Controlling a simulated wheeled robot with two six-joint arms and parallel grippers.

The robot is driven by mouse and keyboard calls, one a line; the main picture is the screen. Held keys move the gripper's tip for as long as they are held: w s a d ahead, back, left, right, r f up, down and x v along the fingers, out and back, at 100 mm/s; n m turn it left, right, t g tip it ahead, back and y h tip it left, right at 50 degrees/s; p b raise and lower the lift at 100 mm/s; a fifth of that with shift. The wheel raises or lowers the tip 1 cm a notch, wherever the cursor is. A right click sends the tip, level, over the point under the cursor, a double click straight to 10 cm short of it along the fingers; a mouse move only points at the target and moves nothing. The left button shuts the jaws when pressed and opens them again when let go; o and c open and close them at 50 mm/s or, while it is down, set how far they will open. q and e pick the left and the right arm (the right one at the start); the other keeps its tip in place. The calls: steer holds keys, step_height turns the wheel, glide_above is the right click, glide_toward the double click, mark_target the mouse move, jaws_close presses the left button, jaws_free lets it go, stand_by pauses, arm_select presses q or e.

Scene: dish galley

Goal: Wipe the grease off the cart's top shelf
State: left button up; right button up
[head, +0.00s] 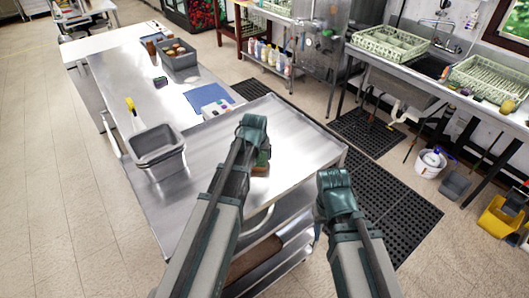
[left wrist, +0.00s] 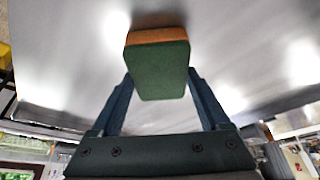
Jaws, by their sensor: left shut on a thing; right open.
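The cart's top shelf (head: 205,145) is a bare, shiny steel sheet with bright reflections. My left gripper (left wrist: 160,78) is shut on a sponge (left wrist: 158,68) with a green face and an orange-brown layer, one finger on each side. In the head view the sponge (head: 262,160) shows only partly beside my left wrist, over the right part of the shelf. I cannot tell if it touches the steel. My right gripper (head: 319,218) is open, beyond the shelf's near right edge; my wrist hides most of it. I cannot make out grease on the shelf.
A grey bin (head: 158,152) stands on the shelf's left end. A steel table (head: 130,75) behind the cart holds a blue cloth (head: 208,97) and a grey caddy (head: 180,58). A brown item (head: 252,260) lies on a lower shelf. Black mats (head: 400,205) cover floor at right.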

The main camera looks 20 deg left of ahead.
arm_select(q)
steer(key=shift+f, duration=0.15)
steer(key=shift+s, duration=0.1)
steer(key=shift+w+d, duration=0.15)
steer(key=shift+w, duration=0.2)
steer(key=shift+w+d, duration=1.1)
steer(key=shift+w, duration=0.3)
steer(key=shift+w, duration=0.1)
steer(key=shift+w+d, duration=1.25)
steer(key=shift+w, duration=0.1)
steer(key=shift+w, duration=0.1)
steer(key=shift+w+d, duration=1.3)
steer(key=shift+w, duration=0.3)
